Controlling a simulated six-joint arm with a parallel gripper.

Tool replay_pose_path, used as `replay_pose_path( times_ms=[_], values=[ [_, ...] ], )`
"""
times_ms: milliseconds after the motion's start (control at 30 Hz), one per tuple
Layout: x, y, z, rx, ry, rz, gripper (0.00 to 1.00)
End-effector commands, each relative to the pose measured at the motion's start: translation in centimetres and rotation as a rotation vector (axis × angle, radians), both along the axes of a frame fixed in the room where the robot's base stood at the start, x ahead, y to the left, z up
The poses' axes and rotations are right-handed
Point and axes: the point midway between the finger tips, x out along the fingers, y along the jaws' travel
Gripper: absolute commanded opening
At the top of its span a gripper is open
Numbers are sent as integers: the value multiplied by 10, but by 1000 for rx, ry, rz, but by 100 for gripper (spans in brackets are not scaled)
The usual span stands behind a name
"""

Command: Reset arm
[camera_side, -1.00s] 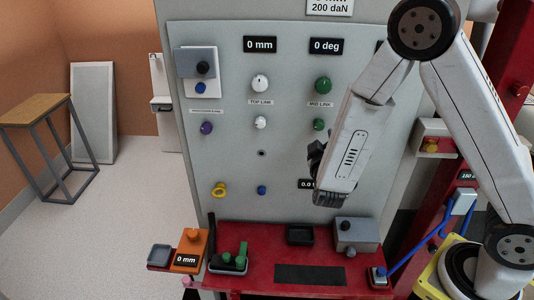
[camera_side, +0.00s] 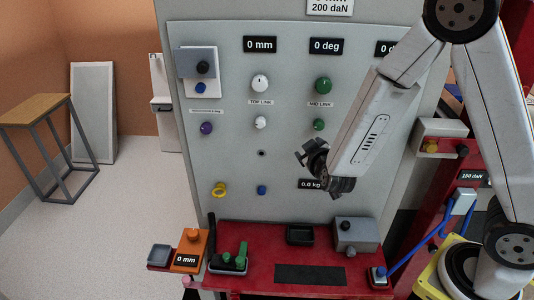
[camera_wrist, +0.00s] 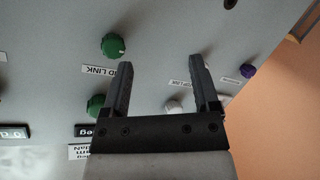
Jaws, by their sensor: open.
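My gripper (camera_side: 312,158) is open and empty in the side view, in front of the lower middle of the grey panel (camera_side: 220,150). In the wrist view my gripper (camera_wrist: 160,75) shows two dark fingers spread apart with nothing between them but the panel surface. Green knobs (camera_side: 323,85) marked MID LINK are on the panel near my arm; one green knob (camera_wrist: 113,46) shows left of the fingers in the wrist view. White knobs (camera_side: 260,84) marked TOP LINK are to their left. My forearm hides part of the panel's right side.
A red shelf (camera_side: 245,284) below the panel holds an orange box (camera_side: 190,250), green pegs, a black tray (camera_side: 300,235) and a grey box (camera_side: 357,236). A red post (camera_side: 430,213) stands at right. A wooden-topped stand (camera_side: 35,108) is far left, with open floor before it.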

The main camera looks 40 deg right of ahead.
Motion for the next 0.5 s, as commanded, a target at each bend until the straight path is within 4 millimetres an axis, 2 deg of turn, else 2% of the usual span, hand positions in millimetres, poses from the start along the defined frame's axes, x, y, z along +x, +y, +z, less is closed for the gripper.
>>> replay_pose_path(
  times_ms=[267,500],
  values=[
    [-7,25,-8,277,137,132,78],
    [-31,42,-14,461,309,199,78]
  ],
)
